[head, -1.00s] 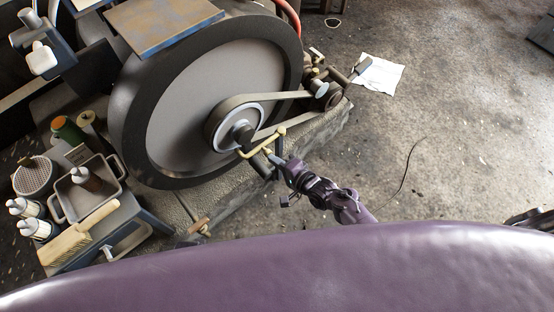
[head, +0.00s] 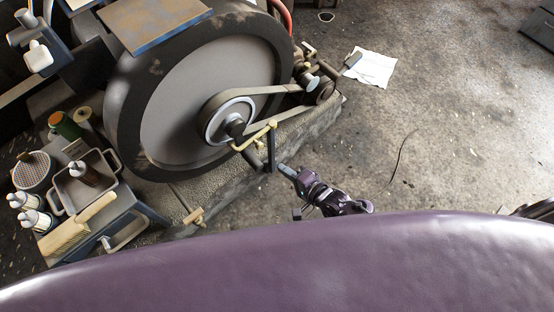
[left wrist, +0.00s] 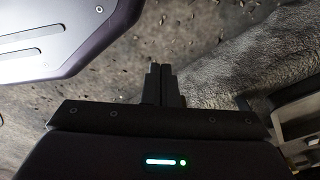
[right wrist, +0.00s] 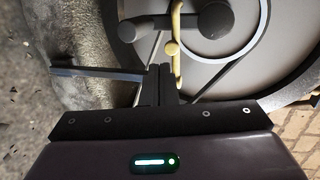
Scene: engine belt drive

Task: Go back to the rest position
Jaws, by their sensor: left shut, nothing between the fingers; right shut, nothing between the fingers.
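My right gripper (head: 282,168) is in front of the engine in the head view, just right of the brass-coloured crank handle (head: 258,136) and its dark bar. Its narrow fingers are shut with nothing between them. In the right wrist view the shut fingers (right wrist: 161,84) point toward the flywheel and the brass rod; I cannot tell the exact gap. My left gripper is hidden in the head view. The left wrist view shows its fingers (left wrist: 160,84) shut and empty, above the stained floor.
The large flywheel (head: 180,105) with its pulley and belt (head: 262,92) fills the upper left. A small bench at the left holds a metal tray (head: 65,195), white-topped bottles and a brush (head: 75,228). A white sheet (head: 374,68) lies on the floor. The floor at right is mostly clear.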

